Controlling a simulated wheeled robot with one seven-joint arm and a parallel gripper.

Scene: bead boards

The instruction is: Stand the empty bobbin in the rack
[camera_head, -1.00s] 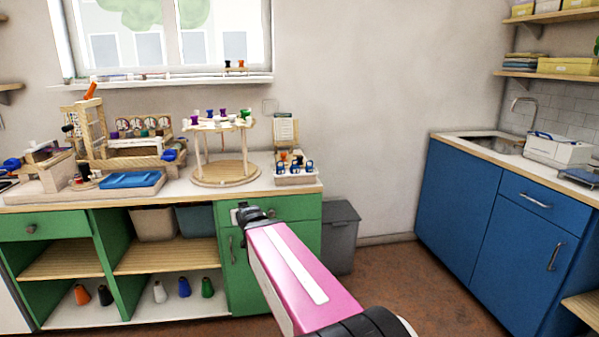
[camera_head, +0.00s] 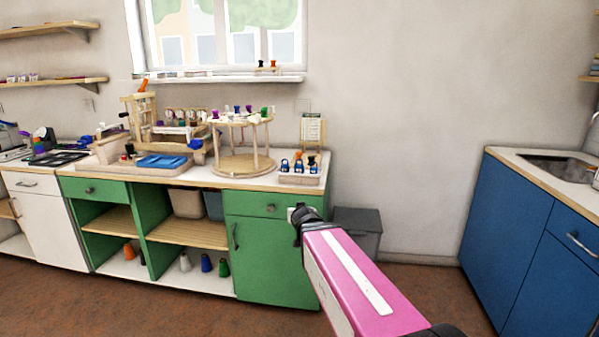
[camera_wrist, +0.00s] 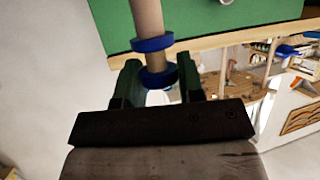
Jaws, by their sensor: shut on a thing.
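My gripper (camera_wrist: 158,92) has its two dark green fingers on either side of a wooden rod (camera_wrist: 146,18) with blue rings, which looks like the bobbin. The fingers are shut on it near the lower blue ring (camera_wrist: 157,78), and the rod runs out of the top of the wrist view. In the head view the dark end of my arm (camera_head: 306,222) is in front of the green cabinet, below the counter top; the held thing is not clear there. A small rack (camera_head: 299,180) with several blue, orange and dark bobbins stands at the counter's right end; I cannot tell if it is the task's rack.
A round wooden stand (camera_head: 237,168) with several coloured spools on top is left of the small rack. A wooden machine (camera_head: 137,110) and a blue tray (camera_head: 162,161) are further left. A grey bin (camera_head: 358,228) stands right of the green cabinet (camera_head: 262,240). Open floor lies in front.

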